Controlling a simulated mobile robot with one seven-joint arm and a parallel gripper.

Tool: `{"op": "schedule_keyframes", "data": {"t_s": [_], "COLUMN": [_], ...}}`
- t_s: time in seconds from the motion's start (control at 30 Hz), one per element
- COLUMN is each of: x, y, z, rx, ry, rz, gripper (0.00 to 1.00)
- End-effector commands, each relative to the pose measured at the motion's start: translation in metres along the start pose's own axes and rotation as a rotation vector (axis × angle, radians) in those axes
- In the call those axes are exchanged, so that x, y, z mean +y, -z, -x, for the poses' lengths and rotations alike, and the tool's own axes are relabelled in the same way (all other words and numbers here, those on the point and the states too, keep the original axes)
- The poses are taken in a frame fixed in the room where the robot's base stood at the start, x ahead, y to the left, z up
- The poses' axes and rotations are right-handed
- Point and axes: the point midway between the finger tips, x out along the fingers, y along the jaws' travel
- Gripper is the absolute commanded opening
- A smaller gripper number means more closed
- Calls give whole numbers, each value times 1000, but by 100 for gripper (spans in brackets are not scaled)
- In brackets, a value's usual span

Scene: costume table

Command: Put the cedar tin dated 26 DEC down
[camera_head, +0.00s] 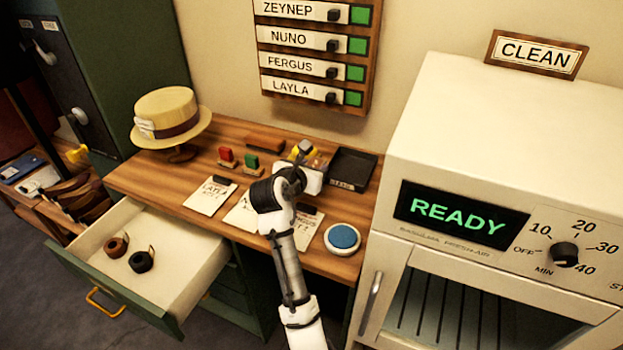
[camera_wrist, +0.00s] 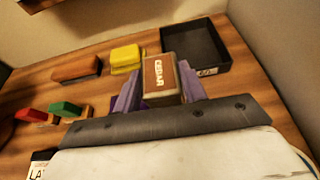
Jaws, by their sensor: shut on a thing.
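My gripper (camera_wrist: 160,92) is shut on a small tin with a brown label reading CEDAR (camera_wrist: 160,80). The tin sits between the purple fingers, over the back part of the wooden table. No date can be read on it, and I cannot tell whether its underside touches the table. In the head view my gripper (camera_head: 308,168) is near the table's back right, and my arm largely hides the tin. A black open tray (camera_wrist: 196,50) lies just beyond and to the right of the tin; it also shows in the head view (camera_head: 352,168).
A yellow block (camera_wrist: 127,56) and a brown block (camera_wrist: 77,68) stand left of the tin. Red (camera_head: 226,155) and green (camera_head: 251,160) stamps, paper cards (camera_head: 210,196), a straw hat (camera_head: 168,112) and a blue round pad (camera_head: 342,238) occupy the table. A drawer (camera_head: 185,250) hangs open.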

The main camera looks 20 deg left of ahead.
Motion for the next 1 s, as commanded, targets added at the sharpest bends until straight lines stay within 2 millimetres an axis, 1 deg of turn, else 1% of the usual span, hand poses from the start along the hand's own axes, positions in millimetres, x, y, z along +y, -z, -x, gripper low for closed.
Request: {"op": "schedule_keyframes", "data": {"t_s": [0.2, 0.3, 0.67, 0.7, 0.83, 1.0], "x": [0, 0, 0, 0, 0, 0], "y": [30, 38, 41, 41, 41, 41], "z": [-12, -15, -16, -16, -16, -16], "rx": [3, 1, 0, 1, 0, 0], "ry": [0, -1, -1, -1, -1, -1], "rz": [4, 3, 1, 1, 1, 1], "gripper": [14, 14, 14, 45, 62, 63]}}
